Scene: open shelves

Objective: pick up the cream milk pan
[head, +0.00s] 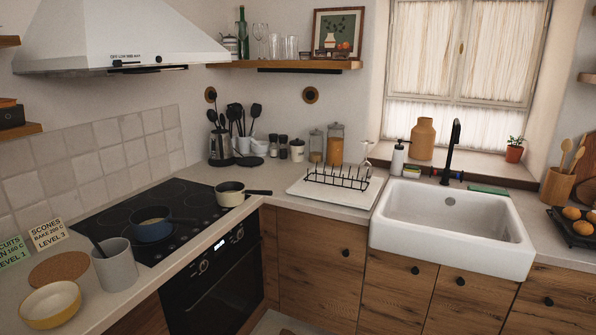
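The cream milk pan (230,194) stands upright on the right front part of the black cooktop, close to the counter corner. Its dark handle (258,192) points right, over the counter. A blue pan (151,225) sits to its left on the same cooktop, with its dark handle pointing right. Neither of my grippers shows in the head view, and nothing is touching the cream pan.
A grey crock (115,265) and a cream bowl (50,304) stand on the left counter. A dish rack (338,178) on a white board is right of the cream pan, before the white sink (455,220). The range hood (120,38) overhangs the cooktop at upper left.

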